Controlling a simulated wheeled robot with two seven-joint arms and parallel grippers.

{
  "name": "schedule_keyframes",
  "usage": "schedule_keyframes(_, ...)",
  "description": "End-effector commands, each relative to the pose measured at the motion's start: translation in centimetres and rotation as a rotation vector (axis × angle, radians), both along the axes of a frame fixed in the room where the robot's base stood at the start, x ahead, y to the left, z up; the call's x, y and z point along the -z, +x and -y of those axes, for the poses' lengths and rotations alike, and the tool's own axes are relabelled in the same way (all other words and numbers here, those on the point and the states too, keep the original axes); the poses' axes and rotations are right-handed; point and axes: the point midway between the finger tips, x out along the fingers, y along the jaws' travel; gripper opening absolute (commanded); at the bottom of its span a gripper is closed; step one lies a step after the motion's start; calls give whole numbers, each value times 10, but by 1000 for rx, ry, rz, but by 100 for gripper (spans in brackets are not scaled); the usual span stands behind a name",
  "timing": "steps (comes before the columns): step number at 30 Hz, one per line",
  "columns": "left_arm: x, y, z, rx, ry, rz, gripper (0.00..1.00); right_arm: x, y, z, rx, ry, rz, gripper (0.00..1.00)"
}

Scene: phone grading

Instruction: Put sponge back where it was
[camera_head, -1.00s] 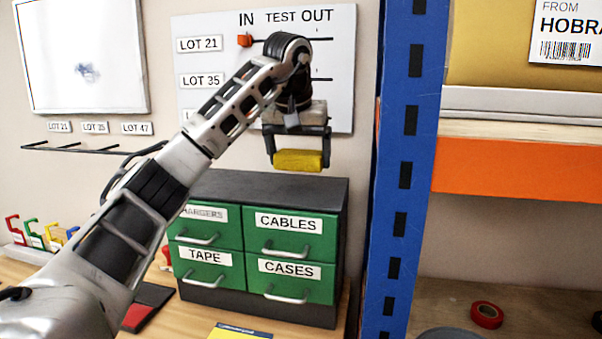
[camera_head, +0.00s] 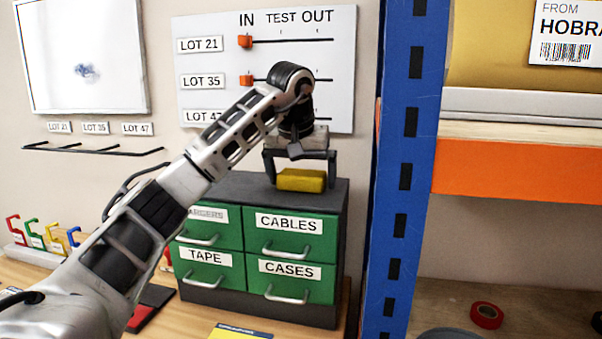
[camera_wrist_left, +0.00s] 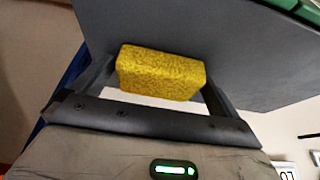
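The yellow sponge (camera_head: 301,180) is between the fingers of my left gripper (camera_head: 302,178), at the top of the dark drawer cabinet (camera_head: 232,187). I cannot tell whether it touches the cabinet top or is just above it. In the left wrist view the sponge (camera_wrist_left: 160,73) spans the space between the two fingers of the left gripper (camera_wrist_left: 160,85), which are shut on its ends. The dark grey surface of the cabinet (camera_wrist_left: 225,45) lies beyond it. My right gripper is in neither view.
A sliding-marker board (camera_head: 345,65) hangs behind my arm. A whiteboard (camera_head: 120,40) with a blue smudge is at upper left, above a rack of pegs (camera_head: 95,151). A blue shelf post (camera_head: 405,170) stands close to the right of the cabinet.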

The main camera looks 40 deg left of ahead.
Motion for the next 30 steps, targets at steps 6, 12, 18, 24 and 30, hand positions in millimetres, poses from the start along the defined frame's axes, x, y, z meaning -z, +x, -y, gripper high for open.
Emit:
schedule_keyframes(6,-15,-3,2,1,0,5,100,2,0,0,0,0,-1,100)
schedule_keyframes(12,-54,-18,9,0,2,8,100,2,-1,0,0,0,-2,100)
schedule_keyframes(18,-82,-28,15,0,3,6,100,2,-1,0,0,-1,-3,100)
schedule_keyframes(24,-104,-36,20,0,1,3,100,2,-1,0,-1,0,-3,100)
schedule_keyframes(30,-113,-40,22,0,0,1,100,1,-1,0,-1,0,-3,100)
